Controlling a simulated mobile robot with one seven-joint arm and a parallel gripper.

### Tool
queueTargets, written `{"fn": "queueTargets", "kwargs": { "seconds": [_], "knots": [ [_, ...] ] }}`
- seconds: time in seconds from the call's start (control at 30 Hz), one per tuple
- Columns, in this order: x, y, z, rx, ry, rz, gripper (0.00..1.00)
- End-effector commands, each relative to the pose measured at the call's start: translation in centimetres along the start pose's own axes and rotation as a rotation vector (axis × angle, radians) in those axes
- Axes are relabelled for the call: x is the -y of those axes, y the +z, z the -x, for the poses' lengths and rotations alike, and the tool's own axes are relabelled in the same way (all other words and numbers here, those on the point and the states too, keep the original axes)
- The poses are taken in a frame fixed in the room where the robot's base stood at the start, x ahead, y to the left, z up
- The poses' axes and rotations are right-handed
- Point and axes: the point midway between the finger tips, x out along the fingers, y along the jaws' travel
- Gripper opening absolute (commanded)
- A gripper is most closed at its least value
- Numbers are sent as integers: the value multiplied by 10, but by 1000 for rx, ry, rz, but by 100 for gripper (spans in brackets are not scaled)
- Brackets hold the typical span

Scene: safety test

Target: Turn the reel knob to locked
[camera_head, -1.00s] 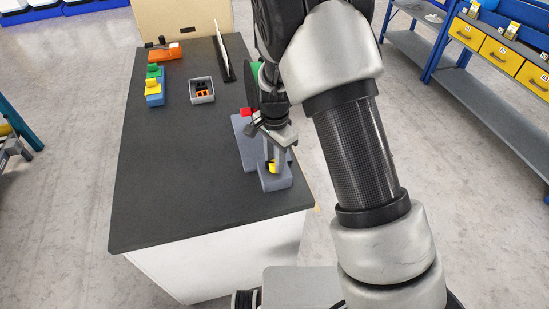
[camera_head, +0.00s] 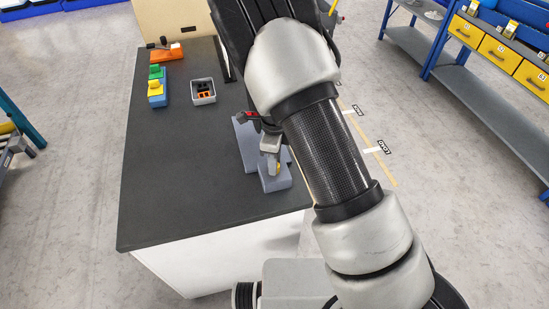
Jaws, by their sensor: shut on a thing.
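The reel fixture (camera_head: 247,140) is a blue-grey plate with a small block (camera_head: 274,181) at the near right part of the dark bench. A yellow knob (camera_head: 279,169) shows only as a small patch on top of this block, mostly covered by my fingers. My gripper (camera_head: 273,166) points down at the block and is shut on the yellow knob. The knob's angle and any lock marking are hidden. A red part (camera_head: 247,115) shows at the far side of the plate. My arm covers the area where the reel stands.
On the bench (camera_head: 180,200), a grey bin (camera_head: 203,98) with dark and orange pieces, a blue block with yellow and green knobs (camera_head: 156,88) and an orange device (camera_head: 167,54) stand farther back. The bench's front left is clear. Blue shelving (camera_head: 480,80) stands at right.

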Motion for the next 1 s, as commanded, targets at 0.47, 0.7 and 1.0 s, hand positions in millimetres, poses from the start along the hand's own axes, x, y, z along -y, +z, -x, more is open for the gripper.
{"fn": "queueTargets", "kwargs": {
  "seconds": [0.47, 0.7, 1.0],
  "knots": [
    [1, 1, 2, 1, -2, -254, 3],
    [1, 1, 1, 2, -2, -288, 4],
    [1, 1, 1, 2, -2, -291, 4]
  ]
}}
